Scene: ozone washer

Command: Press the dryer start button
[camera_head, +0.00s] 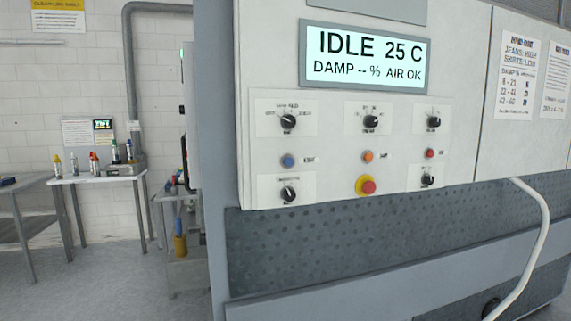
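The dryer's control panel (335,160) fills the middle of the head view, facing me. Its display (364,58) reads IDLE 25 C, DAMP -- % and AIR OK. A row of small round buttons sits below the upper knobs: a blue button (288,160) at left, an orange button (367,156) in the middle and a red button (430,153) at right. Their labels are too blurred to read, so I cannot tell which is the start button. Neither of my grippers is in view.
Several black rotary knobs (288,121) surround the buttons. A red mushroom button on a yellow base (366,186) sits below the orange one. A pale hose (533,250) hangs at right. Tables with bottles (95,178) stand at left. Nothing blocks the panel.

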